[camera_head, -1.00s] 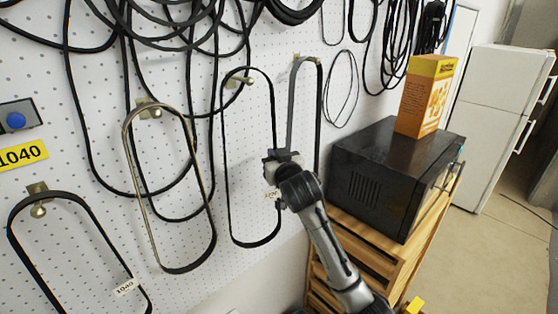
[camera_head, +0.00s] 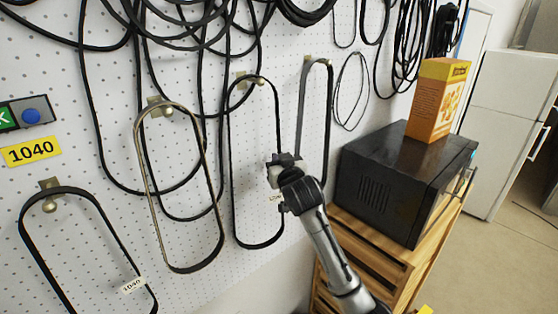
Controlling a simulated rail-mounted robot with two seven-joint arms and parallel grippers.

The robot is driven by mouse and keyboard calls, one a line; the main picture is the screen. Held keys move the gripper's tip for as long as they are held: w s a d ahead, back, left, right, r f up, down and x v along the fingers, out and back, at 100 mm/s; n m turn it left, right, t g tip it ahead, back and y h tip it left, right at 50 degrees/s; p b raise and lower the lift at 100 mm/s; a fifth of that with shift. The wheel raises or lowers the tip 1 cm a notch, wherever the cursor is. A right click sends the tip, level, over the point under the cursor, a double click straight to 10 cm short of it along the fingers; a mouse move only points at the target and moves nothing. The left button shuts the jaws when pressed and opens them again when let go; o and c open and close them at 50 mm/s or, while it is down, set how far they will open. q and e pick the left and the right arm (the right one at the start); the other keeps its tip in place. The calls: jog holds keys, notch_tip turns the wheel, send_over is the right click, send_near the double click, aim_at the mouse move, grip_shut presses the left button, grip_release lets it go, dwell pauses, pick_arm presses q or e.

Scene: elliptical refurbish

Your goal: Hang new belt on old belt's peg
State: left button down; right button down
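My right gripper (camera_head: 280,167) is at the right side of a narrow black belt loop (camera_head: 231,165), by a small white tag (camera_head: 275,198). I cannot tell whether its fingers are closed on this belt. The loop's top is at a brass peg (camera_head: 250,79). To its left, a worn greyish belt (camera_head: 145,170) hangs from another peg (camera_head: 160,106). At far left, a black belt (camera_head: 103,215) tagged 1040 hangs from a peg (camera_head: 50,196). Right of my gripper, another belt (camera_head: 302,110) hangs at a peg, its lower part partly hidden. My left gripper is out of view.
Black cables (camera_head: 89,95) hang across the white pegboard (camera_head: 70,165). A yellow 1040 label (camera_head: 31,150) is at left. A black microwave (camera_head: 395,180) with an orange box (camera_head: 437,100) on top stands on a wooden cabinet (camera_head: 370,245) close to my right arm.

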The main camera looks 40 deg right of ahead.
dwell(0.4)
jog(key=c, duration=1.2)
grip_release()
jog(key=shift+s+a+f, duration=0.1)
jog(key=shift+s+a, duration=0.1)
jog(key=shift+s, duration=0.25)
jog(key=shift+b+v, duration=1.9)
jog(key=shift+v, duration=4.55)
